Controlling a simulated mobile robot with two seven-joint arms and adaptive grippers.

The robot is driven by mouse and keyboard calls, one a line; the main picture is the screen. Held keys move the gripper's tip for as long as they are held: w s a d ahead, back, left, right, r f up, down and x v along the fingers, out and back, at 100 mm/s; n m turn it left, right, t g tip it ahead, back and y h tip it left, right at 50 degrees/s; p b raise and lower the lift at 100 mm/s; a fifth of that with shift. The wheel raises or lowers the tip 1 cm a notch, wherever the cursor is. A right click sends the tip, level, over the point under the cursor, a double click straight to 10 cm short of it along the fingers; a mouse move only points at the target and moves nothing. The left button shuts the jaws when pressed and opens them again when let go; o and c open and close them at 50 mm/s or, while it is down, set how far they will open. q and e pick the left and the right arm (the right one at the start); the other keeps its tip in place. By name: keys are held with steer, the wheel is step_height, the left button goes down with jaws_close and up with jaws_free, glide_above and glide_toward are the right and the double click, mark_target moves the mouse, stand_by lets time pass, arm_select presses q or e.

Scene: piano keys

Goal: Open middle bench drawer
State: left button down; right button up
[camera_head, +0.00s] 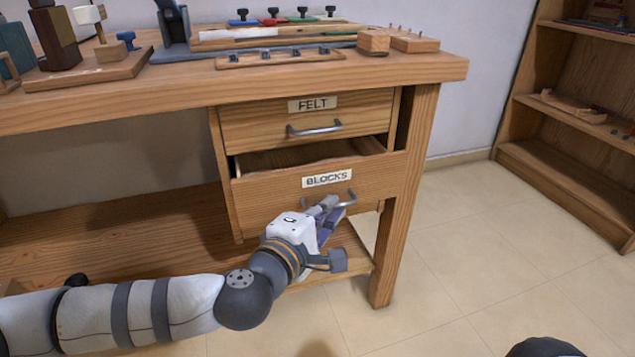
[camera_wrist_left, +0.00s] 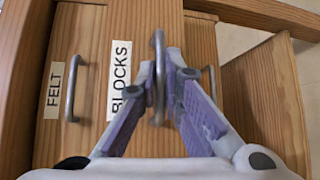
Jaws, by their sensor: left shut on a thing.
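The wooden drawer labelled BLOCKS (camera_head: 265,198) sits below the drawer labelled FELT (camera_head: 250,128) in the bench. The BLOCKS drawer stands partly pulled out, with a dark gap above its front. The FELT drawer is closed. My left gripper (camera_head: 332,206) is at the metal handle (camera_head: 350,194) of the BLOCKS drawer. In the left wrist view, the two fingers of my left gripper (camera_wrist_left: 160,72) are on either side of that handle (camera_wrist_left: 159,45), shut on it. My right gripper is not in view.
The benchtop (camera_head: 440,68) carries a tool strip (camera_head: 280,58), small wooden blocks (camera_head: 374,42) and stands. A bench leg (camera_head: 400,230) is right of the drawers. The tiled floor (camera_head: 490,250) is clear towards the shelf unit (camera_head: 565,165) at right.

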arm_select(q)
steer(key=s+d+p, duration=0.3)
steer(key=s, duration=0.8)
steer(key=shift+d+p, duration=0.3)
steer(key=shift+p, duration=0.05)
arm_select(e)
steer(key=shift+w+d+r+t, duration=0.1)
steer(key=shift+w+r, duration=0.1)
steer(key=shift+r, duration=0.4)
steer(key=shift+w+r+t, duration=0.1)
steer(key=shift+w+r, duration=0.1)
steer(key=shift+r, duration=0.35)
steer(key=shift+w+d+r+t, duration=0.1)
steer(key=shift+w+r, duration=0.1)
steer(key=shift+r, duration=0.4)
arm_select(q)
steer(key=c, duration=1.7)
jaws_free()
steer(key=v, duration=1.2)
